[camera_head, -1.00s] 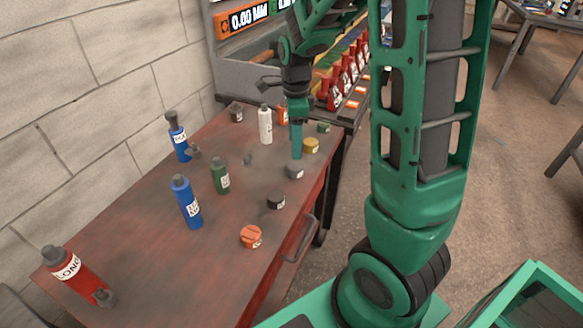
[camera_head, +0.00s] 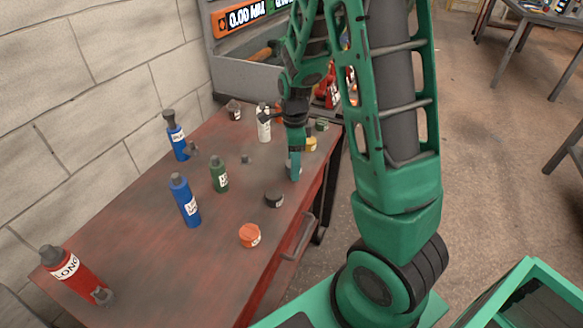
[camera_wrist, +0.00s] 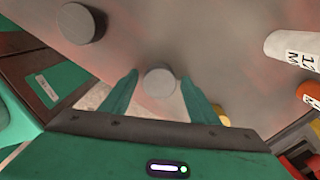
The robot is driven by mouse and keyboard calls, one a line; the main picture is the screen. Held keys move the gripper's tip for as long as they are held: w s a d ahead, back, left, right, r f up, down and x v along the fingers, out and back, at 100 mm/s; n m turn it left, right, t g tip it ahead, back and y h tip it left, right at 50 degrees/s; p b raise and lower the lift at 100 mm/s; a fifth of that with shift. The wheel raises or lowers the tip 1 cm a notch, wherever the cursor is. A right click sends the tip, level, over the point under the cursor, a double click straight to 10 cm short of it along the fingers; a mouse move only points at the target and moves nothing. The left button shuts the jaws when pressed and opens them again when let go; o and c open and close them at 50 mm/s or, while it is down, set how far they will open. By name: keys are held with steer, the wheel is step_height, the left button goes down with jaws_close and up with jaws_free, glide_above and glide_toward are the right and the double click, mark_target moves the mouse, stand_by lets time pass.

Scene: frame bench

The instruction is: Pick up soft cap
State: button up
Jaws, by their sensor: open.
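A round light grey cap (camera_wrist: 159,82) stands on the bench between my two green fingertips in the wrist view. My gripper (camera_wrist: 160,77) is open, with one finger on each side of this cap and a gap to it on both sides. In the head view my gripper (camera_head: 294,170) points straight down at the bench's right side and mostly hides the grey cap. A darker round cap (camera_head: 274,200) is nearer the camera, and an orange cap (camera_head: 250,235) is nearer still. I cannot read which cap's label says soft.
A yellow cap (camera_head: 311,144) and a green cap (camera_head: 322,124) stand behind my gripper. A white bottle (camera_head: 264,128) is close to its left. Green (camera_head: 219,174), blue (camera_head: 185,200) and red (camera_head: 75,275) bottles stand further left. The red bench's (camera_head: 140,235) right edge is close.

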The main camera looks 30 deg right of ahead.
steer(key=c, duration=1.1)
steer(key=shift+r, duration=0.15)
